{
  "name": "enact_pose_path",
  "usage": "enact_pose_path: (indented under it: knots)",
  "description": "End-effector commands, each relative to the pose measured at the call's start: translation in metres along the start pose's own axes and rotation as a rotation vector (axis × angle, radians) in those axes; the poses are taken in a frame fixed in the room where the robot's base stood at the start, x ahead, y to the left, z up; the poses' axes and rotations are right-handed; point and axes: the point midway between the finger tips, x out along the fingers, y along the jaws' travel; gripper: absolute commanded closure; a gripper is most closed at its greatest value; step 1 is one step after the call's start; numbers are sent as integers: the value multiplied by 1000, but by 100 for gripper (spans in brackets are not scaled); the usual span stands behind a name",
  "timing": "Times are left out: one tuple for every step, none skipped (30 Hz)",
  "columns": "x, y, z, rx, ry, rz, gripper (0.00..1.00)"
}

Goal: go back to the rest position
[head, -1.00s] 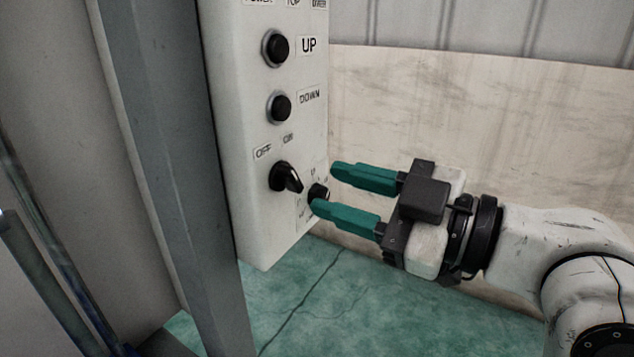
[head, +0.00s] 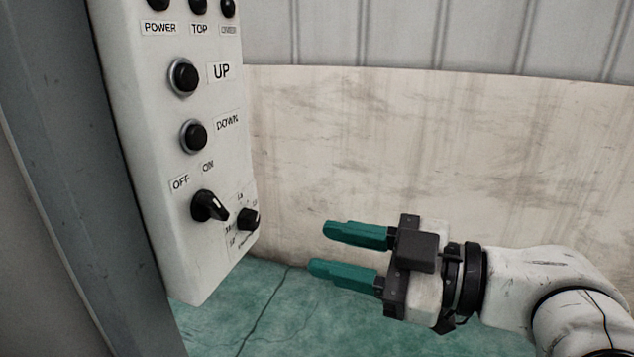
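My gripper (head: 328,250) is at the right of the head view, with two green fingers pointing left. The fingers are apart and nothing is between them. The gripper is clear of the white control box (head: 165,225), with a visible gap between the fingertips and the box's right edge. The box carries a black UP button (head: 185,77), a black DOWN button (head: 194,136), a black OFF/ON switch (head: 209,206) and a smaller black knob (head: 248,219). The switch's pointer is turned toward the lower right.
A grey metal post (head: 75,180) stands along the left of the box. A stained beige wall (head: 420,150) with grey corrugated panels (head: 450,35) above is behind. The cracked green floor (head: 300,325) is free between box and gripper.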

Motion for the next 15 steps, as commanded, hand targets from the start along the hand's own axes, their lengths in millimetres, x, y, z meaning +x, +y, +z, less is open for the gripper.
enact_pose_path:
  knots:
    - [-3,-4,30,80,-58,27,61]
    - [-7,-6,49,130,-98,48,61]
    - [-12,-11,76,201,-156,76,61]
    - [-17,-15,96,256,-203,97,61]
    - [-23,-21,115,310,-248,119,61]
    - [-31,-29,141,378,-310,146,61]
    - [-38,-37,159,428,-356,167,61]
    - [-46,-45,177,477,-404,188,61]
    - [-56,-57,200,541,-466,214,61]
    - [-65,-66,216,588,-513,234,61]
    - [-74,-77,232,634,-562,254,61]
    - [-87,-91,251,693,-626,282,61]
    - [-98,-103,265,736,-676,302,61]
    - [-108,-115,278,778,-726,323,61]
    - [-123,-132,295,832,-793,350,61]
